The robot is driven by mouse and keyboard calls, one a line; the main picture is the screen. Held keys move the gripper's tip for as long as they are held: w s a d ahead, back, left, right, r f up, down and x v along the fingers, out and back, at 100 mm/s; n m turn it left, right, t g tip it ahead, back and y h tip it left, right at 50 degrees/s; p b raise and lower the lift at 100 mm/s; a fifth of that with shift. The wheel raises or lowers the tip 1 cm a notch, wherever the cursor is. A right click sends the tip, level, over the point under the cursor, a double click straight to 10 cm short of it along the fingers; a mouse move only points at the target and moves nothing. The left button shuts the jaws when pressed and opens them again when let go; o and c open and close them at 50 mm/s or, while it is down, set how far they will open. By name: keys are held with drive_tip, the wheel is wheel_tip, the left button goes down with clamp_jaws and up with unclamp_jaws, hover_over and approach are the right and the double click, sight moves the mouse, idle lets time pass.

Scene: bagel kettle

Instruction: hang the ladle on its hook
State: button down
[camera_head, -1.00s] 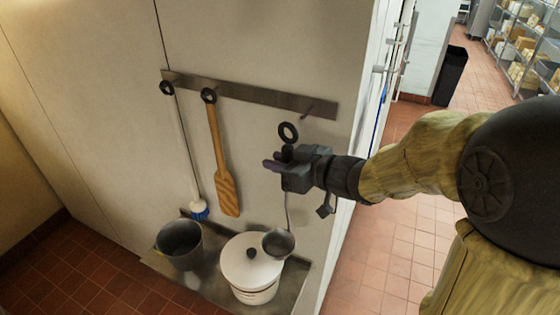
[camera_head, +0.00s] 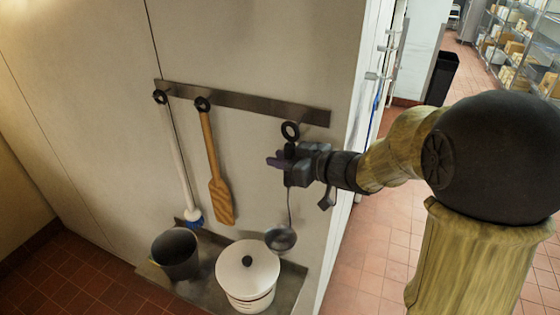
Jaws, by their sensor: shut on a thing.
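The ladle hangs upright in my gripper (camera_head: 284,165), which is shut on its handle near the top. The ladle's black ring (camera_head: 290,131) stands above the jaws, and its grey bowl (camera_head: 281,239) hangs below them. The right-hand hook (camera_head: 301,122) on the metal rail (camera_head: 245,102) is just beside the ring at about the same height in the picture. I cannot tell whether the ring is around the hook or in front of it. The middle of the handle shows as a thin line below the gripper.
A wooden paddle (camera_head: 220,195) and a white brush with blue bristles (camera_head: 194,218) hang from the rail to the left. Below, a dark bucket (camera_head: 174,253) and a white lidded pot (camera_head: 247,279) stand on a metal shelf (camera_head: 210,240). The wall edge is right of the rail.

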drive_tip(key=shift+w+d+f+p, duration=0.15)
drive_tip(key=shift+w+d, duration=0.15)
drive_tip(key=shift+w, duration=0.4)
drive_tip(key=shift+w+d+f+p, duration=0.1)
drive_tip(key=shift+w+d+f, duration=0.15)
drive_tip(key=shift+w, duration=0.5)
drive_tip(key=shift+w+d+f+p, duration=0.15)
drive_tip(key=shift+w+d, duration=0.15)
drive_tip(key=shift+w, duration=0.4)
drive_tip(key=c, duration=1.2)
unclamp_jaws()
drive_tip(key=shift+o, duration=0.2)
drive_tip(key=b+v, duration=0.5)
drive_tip(key=v, duration=1.2)
